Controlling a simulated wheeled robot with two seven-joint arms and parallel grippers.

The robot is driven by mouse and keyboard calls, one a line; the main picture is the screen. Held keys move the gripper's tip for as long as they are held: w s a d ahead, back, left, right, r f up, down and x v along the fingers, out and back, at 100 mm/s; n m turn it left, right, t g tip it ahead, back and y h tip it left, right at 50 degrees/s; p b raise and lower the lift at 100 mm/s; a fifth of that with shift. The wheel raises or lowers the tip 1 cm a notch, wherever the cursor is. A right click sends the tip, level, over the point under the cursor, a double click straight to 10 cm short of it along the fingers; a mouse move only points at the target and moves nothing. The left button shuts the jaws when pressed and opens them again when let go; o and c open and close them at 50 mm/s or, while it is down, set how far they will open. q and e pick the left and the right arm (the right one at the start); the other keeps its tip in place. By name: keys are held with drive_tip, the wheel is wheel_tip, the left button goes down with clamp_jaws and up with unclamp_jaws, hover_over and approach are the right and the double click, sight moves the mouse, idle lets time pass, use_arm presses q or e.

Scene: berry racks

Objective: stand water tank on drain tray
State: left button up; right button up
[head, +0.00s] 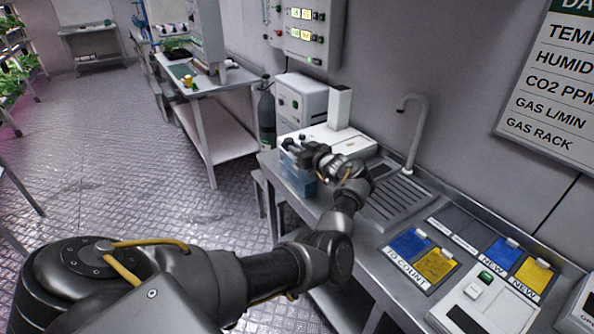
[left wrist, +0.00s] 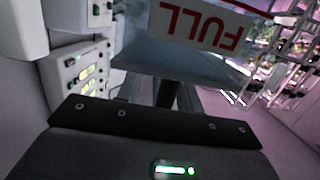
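The water tank (head: 297,178) is a translucent blue box at the front edge of the counter, near its far end. In the left wrist view the tank (left wrist: 165,60) fills the upper middle, with a white label reading FULL in red, upside down. My left gripper (head: 303,155) is at the top of the tank and looks shut on it; the fingertips are mostly hidden. I cannot tell whether the tank's base touches the counter. The drain tray (head: 398,197) looks to be the ribbed metal surface below the tap, right of my gripper. My right gripper is not in view.
A white machine (head: 338,138) stands behind the tank. A curved tap (head: 413,130) rises behind the ribbed surface. Blue and yellow cards (head: 437,265) and a white device (head: 483,303) lie to the right. The ribbed surface looks mostly clear, with my wrist over its left side.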

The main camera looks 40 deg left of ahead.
use_arm(q)
drive_tip(key=shift+w+d+r, duration=0.1)
drive_tip(key=shift+d+r, duration=0.05)
drive_tip(key=shift+d, duration=0.15)
drive_tip(key=c, duration=0.4)
clamp_jaws()
drive_tip(key=shift+a, duration=0.1)
idle(0.4)
